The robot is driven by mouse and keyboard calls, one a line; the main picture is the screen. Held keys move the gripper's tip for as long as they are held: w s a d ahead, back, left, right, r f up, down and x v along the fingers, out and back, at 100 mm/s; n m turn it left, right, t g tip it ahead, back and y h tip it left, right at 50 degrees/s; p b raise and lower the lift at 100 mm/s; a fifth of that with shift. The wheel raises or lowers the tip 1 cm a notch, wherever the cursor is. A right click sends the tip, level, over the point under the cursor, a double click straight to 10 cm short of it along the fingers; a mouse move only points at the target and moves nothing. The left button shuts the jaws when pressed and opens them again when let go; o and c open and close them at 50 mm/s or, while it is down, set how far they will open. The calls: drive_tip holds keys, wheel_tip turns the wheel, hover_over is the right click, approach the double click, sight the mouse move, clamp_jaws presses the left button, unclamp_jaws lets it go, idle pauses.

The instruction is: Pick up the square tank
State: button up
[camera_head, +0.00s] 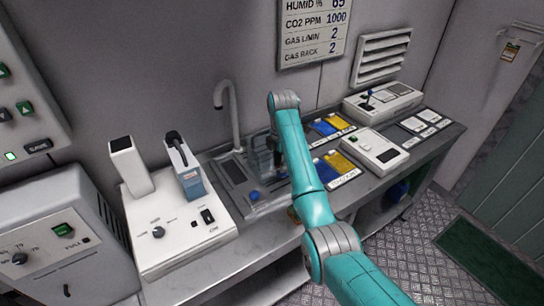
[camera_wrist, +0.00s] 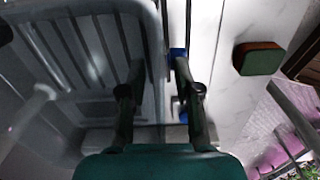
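A boxy blue-grey canister (camera_head: 190,180) with a black top handle stands upright on the white machine at the left in the head view; it looks most like the square tank. My gripper (camera_head: 264,160) is to its right, apart from it, pointing down over the sink area. In the wrist view my gripper (camera_wrist: 160,68) has its two dark fingers spread, with nothing clearly held between them. A small blue part (camera_wrist: 178,56) shows close to the right fingertip. The canister is not recognisable in the wrist view.
The white machine (camera_head: 160,254) fills the bench's left end. A grooved sink (camera_wrist: 75,55) with a tall faucet (camera_head: 233,115) lies beside it. A small brown-green block (camera_wrist: 258,58) lies near the bench's front. Panels and a control box (camera_head: 375,152) occupy the right.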

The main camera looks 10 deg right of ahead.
clamp_jaws()
drive_tip(key=shift+r, duration=0.1)
idle(0.3)
